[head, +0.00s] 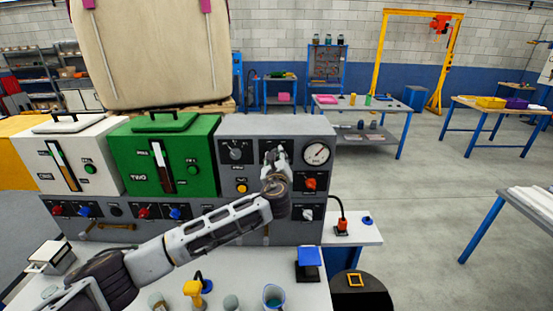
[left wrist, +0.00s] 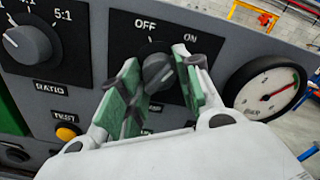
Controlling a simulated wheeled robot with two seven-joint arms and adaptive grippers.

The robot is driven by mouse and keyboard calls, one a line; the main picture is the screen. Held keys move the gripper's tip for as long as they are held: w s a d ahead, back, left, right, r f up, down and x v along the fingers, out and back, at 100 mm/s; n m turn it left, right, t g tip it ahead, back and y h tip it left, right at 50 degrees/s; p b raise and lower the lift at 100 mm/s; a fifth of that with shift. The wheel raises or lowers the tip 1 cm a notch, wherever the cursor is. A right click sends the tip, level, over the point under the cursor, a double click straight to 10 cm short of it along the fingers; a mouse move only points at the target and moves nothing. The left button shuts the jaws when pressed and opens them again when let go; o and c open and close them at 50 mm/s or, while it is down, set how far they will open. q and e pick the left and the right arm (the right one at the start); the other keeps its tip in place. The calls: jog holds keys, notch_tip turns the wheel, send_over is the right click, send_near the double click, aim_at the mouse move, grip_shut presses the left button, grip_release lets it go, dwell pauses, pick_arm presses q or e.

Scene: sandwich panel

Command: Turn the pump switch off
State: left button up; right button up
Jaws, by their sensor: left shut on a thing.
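The pump switch (left wrist: 157,71) is a dark grey rotary knob on a black plate, with OFF printed at its upper left and ON at its upper right. My left gripper (left wrist: 161,82) is shut on the knob, one green-padded finger on each side. I cannot tell exactly which mark the knob points to. The label below it is mostly hidden by the fingers. In the head view my left gripper (head: 276,162) is at the upper part of the grey panel (head: 228,128) and hides most of this switch. My right gripper is not in view.
A pressure gauge (head: 317,153) sits close right of the switch. A ratio knob (head: 236,151) and an orange test button (head: 241,188) are to its left. A red knob (head: 310,184) is below right. Bottles and a cup (head: 274,297) stand on the white table in front.

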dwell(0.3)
pick_arm(q)
jog(key=shift+f+n+b, duration=0.1)
jog(key=shift+n+b, duration=0.4)
jog(key=shift+b, duration=0.05)
jog(key=n+b, duration=0.3)
jog(key=n, duration=0.1)
jog(key=shift+f, duration=0.1)
jog(key=n+b, duration=0.2)
jog(key=n, duration=0.1)
jog(key=shift+d+n, duration=0.1)
jog(key=shift+n, duration=0.3)
jog(key=shift+r+n+b, duration=0.2)
jog(key=shift+n+b, duration=0.8)
jog(key=shift+n, duration=0.6)
jog(key=o, duration=1)
jog(key=shift+o, duration=0.2)
jog(key=shift+r, duration=0.1)
